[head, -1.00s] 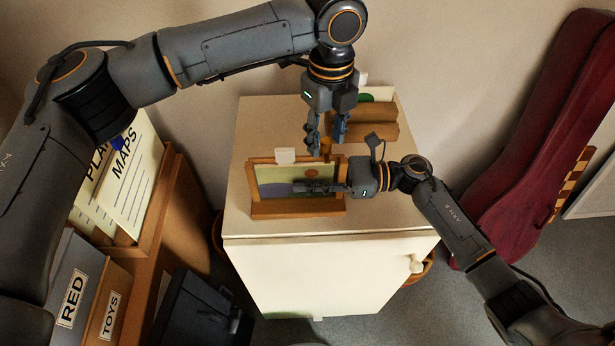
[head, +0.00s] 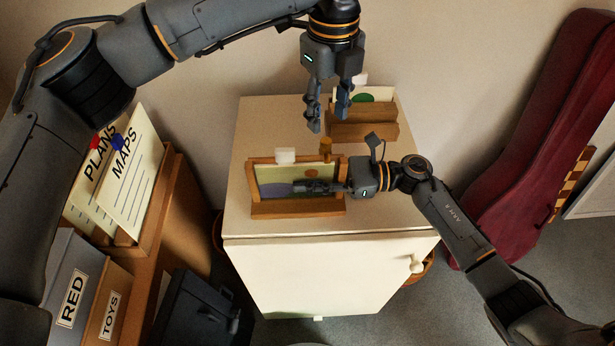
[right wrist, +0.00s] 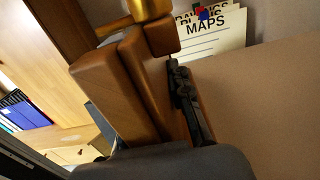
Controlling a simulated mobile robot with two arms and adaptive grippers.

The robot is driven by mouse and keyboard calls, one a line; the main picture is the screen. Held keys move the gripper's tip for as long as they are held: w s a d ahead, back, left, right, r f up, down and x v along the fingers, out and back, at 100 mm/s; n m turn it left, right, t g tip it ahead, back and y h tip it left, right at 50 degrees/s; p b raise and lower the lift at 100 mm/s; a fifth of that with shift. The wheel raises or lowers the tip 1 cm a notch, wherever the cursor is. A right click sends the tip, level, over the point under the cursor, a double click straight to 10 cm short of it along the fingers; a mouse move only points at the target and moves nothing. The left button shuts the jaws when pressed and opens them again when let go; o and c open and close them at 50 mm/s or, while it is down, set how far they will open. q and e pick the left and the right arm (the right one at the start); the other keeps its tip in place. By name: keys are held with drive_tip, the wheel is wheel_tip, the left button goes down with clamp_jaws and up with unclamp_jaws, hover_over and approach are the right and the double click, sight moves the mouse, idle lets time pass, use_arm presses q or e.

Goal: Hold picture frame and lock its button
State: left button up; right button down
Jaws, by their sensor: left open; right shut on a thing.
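The picture frame (head: 298,208), wooden with a landscape picture, stands on top of the white cabinet. My right gripper (head: 310,187) reaches in from the right and is shut on the frame; its fingers show across the picture. In the right wrist view the frame's wooden edge (right wrist: 105,95) fills the middle, with a dark finger against it. A brass button (head: 325,146) sticks up at the frame's top right; it also shows in the right wrist view (right wrist: 148,8). My left gripper (head: 327,122) is open and empty, above and behind the button, apart from it.
A wooden holder (head: 362,131) with cards stands at the cabinet's back right. The cabinet top (head: 385,224) is bare in front. Boxes and folders (head: 125,185) stand at left; a red instrument case (head: 525,170) leans at right.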

drive_tip(key=c, duration=1.1)
unclamp_jaws()
drive_tip(key=shift+c, duration=0.2)
